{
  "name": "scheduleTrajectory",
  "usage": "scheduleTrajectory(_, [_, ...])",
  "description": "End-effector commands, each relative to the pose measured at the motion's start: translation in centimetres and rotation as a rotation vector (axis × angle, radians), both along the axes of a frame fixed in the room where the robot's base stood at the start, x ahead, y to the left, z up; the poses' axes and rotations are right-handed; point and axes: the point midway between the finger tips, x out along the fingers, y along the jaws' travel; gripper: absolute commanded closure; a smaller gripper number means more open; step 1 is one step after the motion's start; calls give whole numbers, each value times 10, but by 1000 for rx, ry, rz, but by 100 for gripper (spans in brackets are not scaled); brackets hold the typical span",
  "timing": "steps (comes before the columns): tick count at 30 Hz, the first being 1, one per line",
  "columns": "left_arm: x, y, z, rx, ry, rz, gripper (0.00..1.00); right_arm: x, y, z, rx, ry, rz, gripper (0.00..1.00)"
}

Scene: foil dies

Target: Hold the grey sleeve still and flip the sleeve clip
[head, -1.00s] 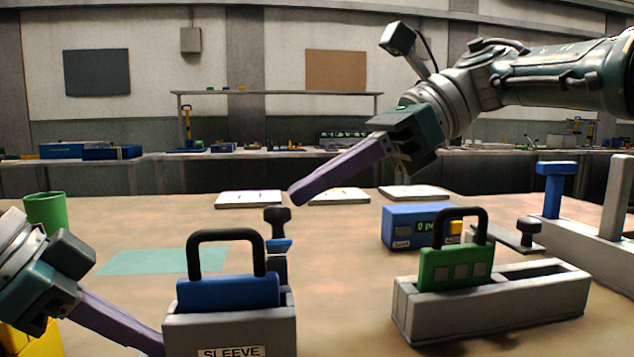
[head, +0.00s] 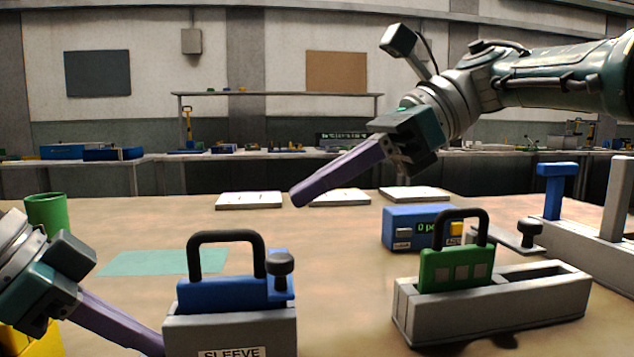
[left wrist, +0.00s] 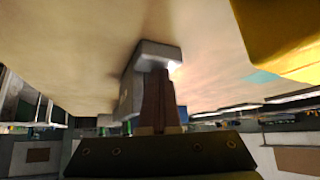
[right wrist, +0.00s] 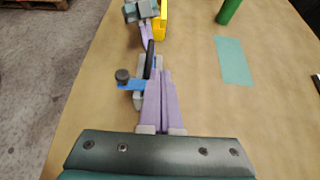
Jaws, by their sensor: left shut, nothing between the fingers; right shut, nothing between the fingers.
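The grey sleeve (head: 200,336), labelled SLEEVE, stands at the front of the table with a blue block (head: 215,294) and its black handle in its top. The sleeve clip (head: 281,283), blue with a black knob, lies over the sleeve's top right end; it also shows in the right wrist view (right wrist: 130,86). My left gripper (head: 158,346) is shut and empty, its tips against or very close to the sleeve's left side. The left wrist view shows the grey sleeve (left wrist: 158,50) at its fingertips. My right gripper (head: 297,198) is shut and empty, raised above and behind the sleeve.
A green block (head: 455,268) with a black handle sits in a long grey holder (head: 490,303) at right. Behind it are a blue display box (head: 400,215) and a blue-topped stand (head: 556,170). A green cup (head: 46,213) stands at left, near a flat teal sheet (head: 150,262).

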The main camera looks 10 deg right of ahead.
Motion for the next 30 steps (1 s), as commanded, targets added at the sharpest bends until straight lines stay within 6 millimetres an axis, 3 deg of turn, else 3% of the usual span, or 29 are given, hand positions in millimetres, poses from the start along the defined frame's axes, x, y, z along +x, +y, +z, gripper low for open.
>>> scheduleTrajectory(17, [-2,1,-4,6,8,-1,100,0,0,16,0,-2,1,100])
scheduleTrajectory(30, [-2,1,-4,6,8,-1,100,0,0,16,0,0,0,100])
